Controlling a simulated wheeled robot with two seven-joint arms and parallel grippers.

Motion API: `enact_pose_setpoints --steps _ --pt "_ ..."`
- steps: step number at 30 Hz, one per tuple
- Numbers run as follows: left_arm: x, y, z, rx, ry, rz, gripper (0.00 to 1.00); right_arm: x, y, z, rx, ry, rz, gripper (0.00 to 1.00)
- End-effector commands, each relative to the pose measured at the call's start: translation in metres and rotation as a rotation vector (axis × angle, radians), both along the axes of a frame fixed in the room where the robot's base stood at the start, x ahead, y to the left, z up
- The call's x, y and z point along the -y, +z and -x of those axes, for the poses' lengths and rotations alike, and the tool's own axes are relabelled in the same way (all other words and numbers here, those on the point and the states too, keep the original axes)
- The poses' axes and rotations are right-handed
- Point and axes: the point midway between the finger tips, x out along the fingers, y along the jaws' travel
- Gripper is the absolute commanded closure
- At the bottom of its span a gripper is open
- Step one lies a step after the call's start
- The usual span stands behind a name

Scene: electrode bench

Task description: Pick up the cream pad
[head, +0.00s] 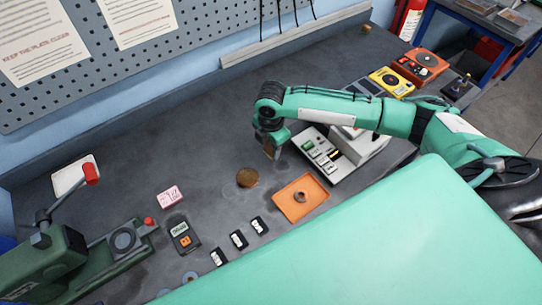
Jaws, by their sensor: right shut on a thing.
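My right gripper (272,144) hangs over the middle of the bench, fingers pointing down. It is shut on a small tan-cream piece, which I take to be the cream pad (269,150); the fingers hide part of it. The piece seems to be above the bench top, though the exact height is hard to tell. My left gripper is not in view.
Below the gripper are a brown disc (247,177) and an orange tray (290,205) holding a small ring. A pale tray with dark modules (314,152) stands close on the right.

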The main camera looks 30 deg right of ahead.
Motion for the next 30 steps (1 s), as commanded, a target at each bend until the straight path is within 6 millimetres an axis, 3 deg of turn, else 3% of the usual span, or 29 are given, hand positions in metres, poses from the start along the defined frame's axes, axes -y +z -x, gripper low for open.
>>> enact_pose_setpoints --steps 9,15,21,30 --pt "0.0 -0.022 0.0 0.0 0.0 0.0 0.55 0.0 0.077 -0.001 0.005 0.001 -0.001 0.85" --pt "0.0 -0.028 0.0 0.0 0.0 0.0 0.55 0.0 0.113 -0.001 0.003 0.001 -0.001 0.85" --pt "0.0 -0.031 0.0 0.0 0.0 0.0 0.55 0.0 0.133 -0.001 0.001 0.0 -0.001 0.85" --pt "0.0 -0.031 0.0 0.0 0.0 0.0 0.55 0.0 0.139 0.0 0.0 0.0 0.0 0.85"
